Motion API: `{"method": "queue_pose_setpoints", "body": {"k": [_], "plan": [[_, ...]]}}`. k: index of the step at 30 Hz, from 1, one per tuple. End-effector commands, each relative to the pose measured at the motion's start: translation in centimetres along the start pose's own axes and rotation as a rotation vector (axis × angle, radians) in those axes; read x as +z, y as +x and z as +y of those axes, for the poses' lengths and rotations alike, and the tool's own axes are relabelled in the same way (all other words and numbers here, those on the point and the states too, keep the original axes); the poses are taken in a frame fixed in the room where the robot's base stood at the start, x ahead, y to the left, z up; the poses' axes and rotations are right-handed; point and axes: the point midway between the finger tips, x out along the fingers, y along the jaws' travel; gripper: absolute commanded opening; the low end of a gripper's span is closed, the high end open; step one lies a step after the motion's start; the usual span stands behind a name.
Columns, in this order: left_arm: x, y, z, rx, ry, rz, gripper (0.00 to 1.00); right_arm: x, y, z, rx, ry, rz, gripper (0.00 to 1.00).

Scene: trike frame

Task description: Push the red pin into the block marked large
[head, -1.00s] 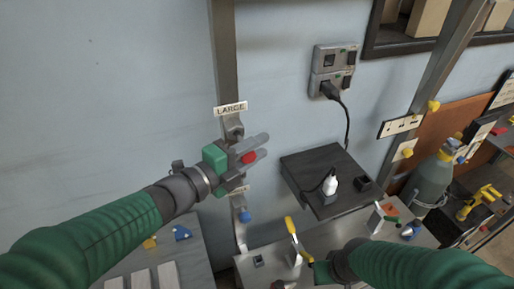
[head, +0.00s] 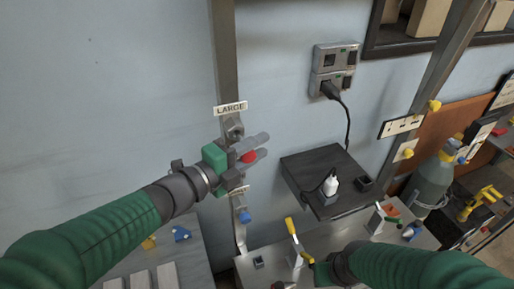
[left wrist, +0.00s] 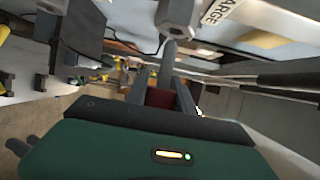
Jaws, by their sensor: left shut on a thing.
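The red pin (head: 248,156) is between the fingers of my left gripper (head: 256,147), which is shut on it. In the left wrist view the pin's red part (left wrist: 160,97) sits between the fingers, and a grey shaft points toward a grey block (left wrist: 178,14). This is the block marked large (head: 233,128), on the metal post under the LARGE label (head: 231,109). The gripper is just right of and below the block in the head view. I cannot tell whether the shaft touches it. My right gripper (head: 318,270) is low at the bottom; its fingers are unclear.
Lower on the post are another label (head: 239,190) and a blue piece (head: 245,217). A dark shelf (head: 310,165) with a white bottle (head: 330,185) stands to the right. A yellow-handled tool (head: 291,228) rises from the bench below. The wall at left is bare.

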Motion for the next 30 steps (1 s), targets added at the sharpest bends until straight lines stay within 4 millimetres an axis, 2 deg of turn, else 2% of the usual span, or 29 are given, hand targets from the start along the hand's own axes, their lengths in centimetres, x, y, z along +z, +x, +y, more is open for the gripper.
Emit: {"method": "queue_pose_setpoints", "body": {"k": [30], "plan": [[2.1,0.8,0.0,0.0,0.0,-0.001,0.0,-0.1,-0.3,0.0,0.0,0.0,0.0,0.36]]}}
